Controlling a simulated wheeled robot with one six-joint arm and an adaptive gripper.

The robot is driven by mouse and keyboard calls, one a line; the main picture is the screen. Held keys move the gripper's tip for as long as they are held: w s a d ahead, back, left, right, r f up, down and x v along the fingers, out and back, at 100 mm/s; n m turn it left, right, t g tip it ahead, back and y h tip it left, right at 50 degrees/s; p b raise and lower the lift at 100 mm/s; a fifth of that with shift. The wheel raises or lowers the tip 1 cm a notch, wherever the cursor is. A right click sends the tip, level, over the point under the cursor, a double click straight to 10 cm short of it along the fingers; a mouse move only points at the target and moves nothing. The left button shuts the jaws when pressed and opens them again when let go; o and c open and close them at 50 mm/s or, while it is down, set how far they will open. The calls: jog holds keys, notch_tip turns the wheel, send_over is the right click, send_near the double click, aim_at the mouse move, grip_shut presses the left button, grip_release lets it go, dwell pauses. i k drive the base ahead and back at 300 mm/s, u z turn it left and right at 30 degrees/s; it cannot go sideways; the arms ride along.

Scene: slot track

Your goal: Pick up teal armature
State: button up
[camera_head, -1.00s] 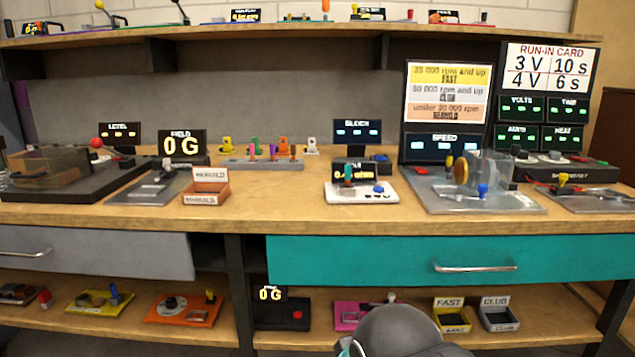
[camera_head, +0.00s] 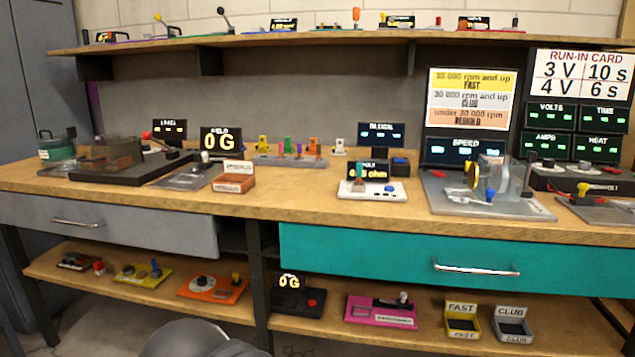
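A small teal upright piece (camera_head: 387,169), which looks like the teal armature, stands at the white ohm meter (camera_head: 360,189) in the middle of the bench. It is small, and I cannot tell exactly how it is seated there. A grey rack (camera_head: 283,161) behind it to the left holds several small coloured pieces, among them green, purple and orange ones. My gripper is not in view; only a rounded grey part of my arm shows at the bottom edge, well below the bench top.
A brown rebuild box (camera_head: 233,184) and a field meter (camera_head: 221,140) stand left of the ohm meter. A speed rig (camera_head: 489,190) stands to its right. The wooden front strip (camera_head: 300,208) of the bench top is clear. The lower shelf holds FAST (camera_head: 462,327) and CLUB (camera_head: 513,331) bins.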

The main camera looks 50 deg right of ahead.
aim_at(359, 167)
jog(key=u, duration=0.05)
jog(key=i, duration=0.95)
jog(key=z, duration=1.75)
